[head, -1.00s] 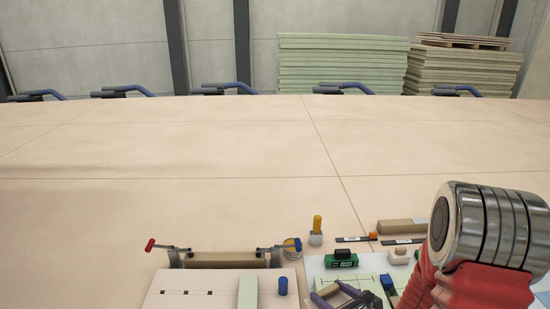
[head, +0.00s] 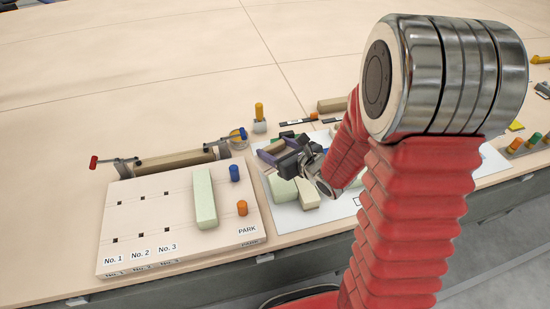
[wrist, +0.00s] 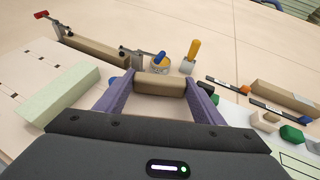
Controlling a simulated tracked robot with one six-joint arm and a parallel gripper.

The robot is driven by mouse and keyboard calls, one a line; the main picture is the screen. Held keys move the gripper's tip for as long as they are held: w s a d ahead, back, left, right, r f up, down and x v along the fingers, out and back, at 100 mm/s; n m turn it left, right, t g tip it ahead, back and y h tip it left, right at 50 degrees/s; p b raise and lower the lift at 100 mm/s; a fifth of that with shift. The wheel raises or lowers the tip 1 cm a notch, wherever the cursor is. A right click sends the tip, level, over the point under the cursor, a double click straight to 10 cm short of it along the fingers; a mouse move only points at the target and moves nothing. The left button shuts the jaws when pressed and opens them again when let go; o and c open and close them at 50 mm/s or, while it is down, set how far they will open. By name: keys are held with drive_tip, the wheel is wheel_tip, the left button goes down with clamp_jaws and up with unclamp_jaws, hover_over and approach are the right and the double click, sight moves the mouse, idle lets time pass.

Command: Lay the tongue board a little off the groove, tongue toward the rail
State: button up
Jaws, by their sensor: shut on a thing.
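My gripper (wrist: 160,86) has its purple fingers shut on a short tan board (wrist: 161,80), which I take for the tongue board. It lies across between the fingertips; its tongue cannot be made out. In the head view my gripper (head: 273,150) is over the white mat, right of the panel, partly hidden by my arm. A pale green board (head: 205,198) lies on the panel (head: 150,225) marked No. 1 to No. 3 and PARK. A brown rail (head: 180,160) with clamps runs along the panel's far edge. I cannot make out the groove.
Blue (head: 234,173) and orange (head: 242,208) pegs stand on the panel right of the green board. A pale green block (head: 283,191) and a tan block (head: 306,196) lie on the mat. A tin (head: 238,139) and a yellow-handled tool (head: 259,115) stand beyond. The far table is clear.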

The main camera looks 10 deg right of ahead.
sight(275, 147)
drive_tip(key=shift+m+h, duration=0.4)
drive_tip(key=shift+m, duration=0.1)
drive_tip(key=shift+w+a+r, duration=0.1)
drive_tip(key=shift+r, duration=2.1)
